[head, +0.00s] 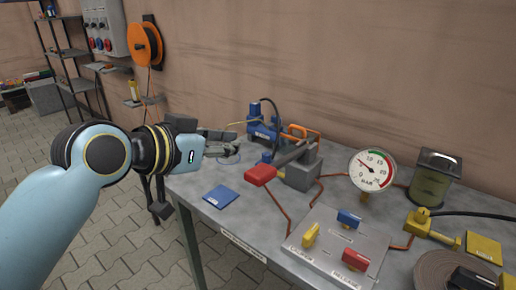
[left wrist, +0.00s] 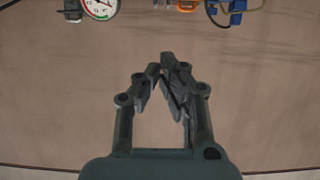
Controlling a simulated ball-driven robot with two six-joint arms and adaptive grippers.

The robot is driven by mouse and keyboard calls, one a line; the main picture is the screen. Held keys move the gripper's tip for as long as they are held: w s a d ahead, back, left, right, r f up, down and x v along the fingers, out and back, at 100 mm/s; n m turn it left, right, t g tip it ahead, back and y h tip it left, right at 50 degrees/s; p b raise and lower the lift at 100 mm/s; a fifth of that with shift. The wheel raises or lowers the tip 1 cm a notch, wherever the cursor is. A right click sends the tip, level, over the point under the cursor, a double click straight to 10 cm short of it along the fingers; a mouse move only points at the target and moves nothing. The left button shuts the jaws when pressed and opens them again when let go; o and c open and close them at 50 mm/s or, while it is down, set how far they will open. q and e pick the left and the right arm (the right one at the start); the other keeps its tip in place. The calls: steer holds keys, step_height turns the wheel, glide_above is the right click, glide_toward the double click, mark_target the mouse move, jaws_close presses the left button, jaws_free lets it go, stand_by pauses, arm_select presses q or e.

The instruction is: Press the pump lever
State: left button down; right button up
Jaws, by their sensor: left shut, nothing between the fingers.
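My left gripper (head: 232,149) is shut and empty, above the table's left part, to the left of the lever and farther back in the picture, apart from the red grip. In the left wrist view my left gripper (left wrist: 163,75) shows its fingers close together against the wall, with no lever visible there. My right gripper is not in view.
A pressure gauge (head: 372,171) stands right of the pump. A valve plate (head: 325,252) with yellow, blue and red handles lies in front. A blue device (head: 263,125) stands behind. A blue card (head: 220,196) lies near the table's left edge. Red pipes run between the parts.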

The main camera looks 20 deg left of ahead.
arm_select(q)
glide_above(258, 173)
step_height(258, 173, down, 4)
steer(key=shift+r, duration=0.2)
step_height(258, 173, down, 3)
steer(key=shift+w+d+r, duration=0.1)
steer(key=shift+w+r, duration=0.05)
steer(key=shift+r, duration=0.05)
steer(key=shift+f, duration=0.8)
steer(key=shift+s, duration=0.2)
